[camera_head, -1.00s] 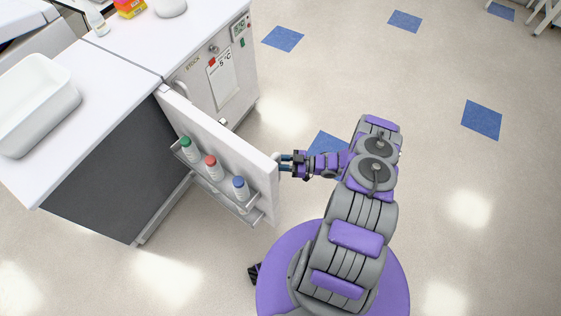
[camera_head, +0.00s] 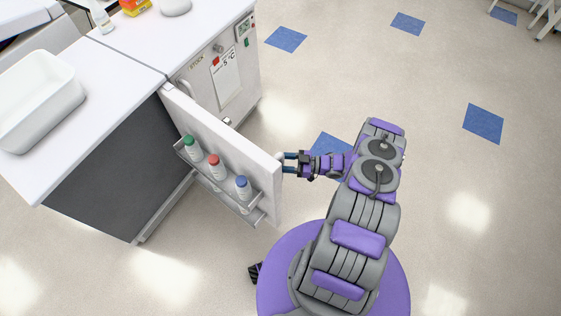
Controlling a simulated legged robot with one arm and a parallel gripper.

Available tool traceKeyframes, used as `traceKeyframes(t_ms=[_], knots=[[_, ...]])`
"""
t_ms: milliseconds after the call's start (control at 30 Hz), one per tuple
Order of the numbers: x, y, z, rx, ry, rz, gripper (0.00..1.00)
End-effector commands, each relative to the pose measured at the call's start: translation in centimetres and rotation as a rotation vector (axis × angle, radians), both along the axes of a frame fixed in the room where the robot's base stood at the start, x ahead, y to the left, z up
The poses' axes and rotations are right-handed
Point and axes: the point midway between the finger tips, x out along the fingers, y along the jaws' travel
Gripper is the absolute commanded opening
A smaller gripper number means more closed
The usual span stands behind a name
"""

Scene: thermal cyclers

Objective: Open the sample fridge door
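The sample fridge door (camera_head: 222,142) is a white panel that stands swung well out from its cabinet. A small part of the white handle (camera_head: 279,155) shows at the fingertips. Whether the fingers touch it cannot be told.
A second white door marked STOCK (camera_head: 221,78) is shut beside the open one. A white tub (camera_head: 38,105) stands on the white countertop (camera_head: 112,90) at left.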

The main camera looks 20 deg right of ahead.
Motion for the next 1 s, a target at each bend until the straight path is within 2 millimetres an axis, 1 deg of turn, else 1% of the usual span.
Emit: traceKeyframes(t_ms=[167,500,600,700,833,1000], knots=[[-1.5,-2.7,0.0,-0.004,0.002,-0.003,0.48],[-5.0,-9.2,0.1,-0.006,0.002,0.0,0.48],[-6.0,-10.9,-0.3,-0.006,0.002,0.0,0.48],[-6.7,-12.4,-0.3,-0.004,0.001,0.0,0.48],[-7.3,-13.6,-0.2,-0.005,0.001,0.002,0.48],[-7.7,-14.2,-0.1,-0.003,0.003,0.002,0.48]])
